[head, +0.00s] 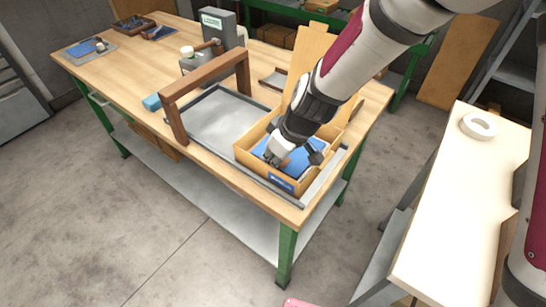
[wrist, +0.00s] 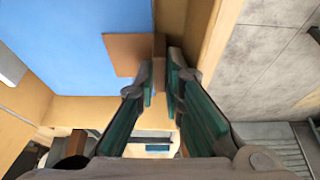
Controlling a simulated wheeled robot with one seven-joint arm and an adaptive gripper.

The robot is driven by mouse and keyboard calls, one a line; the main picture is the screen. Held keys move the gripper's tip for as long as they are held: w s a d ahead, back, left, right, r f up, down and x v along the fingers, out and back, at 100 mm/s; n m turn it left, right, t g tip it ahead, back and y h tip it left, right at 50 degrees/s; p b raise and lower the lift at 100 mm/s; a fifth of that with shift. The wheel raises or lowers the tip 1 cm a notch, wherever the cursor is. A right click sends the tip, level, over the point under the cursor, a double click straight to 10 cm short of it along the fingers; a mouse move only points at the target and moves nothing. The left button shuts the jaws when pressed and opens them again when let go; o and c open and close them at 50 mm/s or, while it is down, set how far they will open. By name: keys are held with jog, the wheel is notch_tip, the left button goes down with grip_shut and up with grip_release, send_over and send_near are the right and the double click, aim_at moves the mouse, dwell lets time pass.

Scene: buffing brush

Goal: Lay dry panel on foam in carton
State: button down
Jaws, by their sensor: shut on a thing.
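The carton (head: 243,153) is an open tan box at the near right end of the workbench, with a raised flap behind it. Blue foam (wrist: 75,40) lines its floor and also shows in the head view (head: 298,166). A small brown panel (wrist: 122,52) appears in the wrist view over the foam, close to the carton wall. My gripper (wrist: 160,72) is inside the carton, its fingertips shut on the panel's brown upright edge. I cannot tell whether the panel touches the foam. In the head view my gripper (head: 273,158) largely hides the panel.
A brown frame (head: 212,82) stands over a grey tray (head: 222,120) left of the carton.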

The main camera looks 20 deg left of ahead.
jog(key=c, duration=2)
grip_release()
jog(key=shift+f, duration=0.15)
jog(key=shift+o, duration=0.2)
jog(key=shift+d+r, duration=0.1)
jog(key=shift+r, duration=0.45)
jog(key=p+v, duration=0.1)
jog(key=v, duration=1)
jog(key=shift+d+r, duration=0.1)
jog(key=shift+d, duration=0.1)
jog(key=s+d+r+m+h, duration=0.1)
jog(key=s+d+r+m, duration=0.15)
jog(key=d+r, duration=0.5)
jog(key=s+d+r+m+t+h, duration=0.1)
jog(key=s+d+r+m+h, duration=0.2)
jog(key=s+d+m, duration=0.8)
jog(key=s+d, duration=0.6)
jog(key=d, duration=0.4)
jog(key=shift+s+d+r+m, duration=0.2)
jog(key=shift+r+m, duration=0.15)
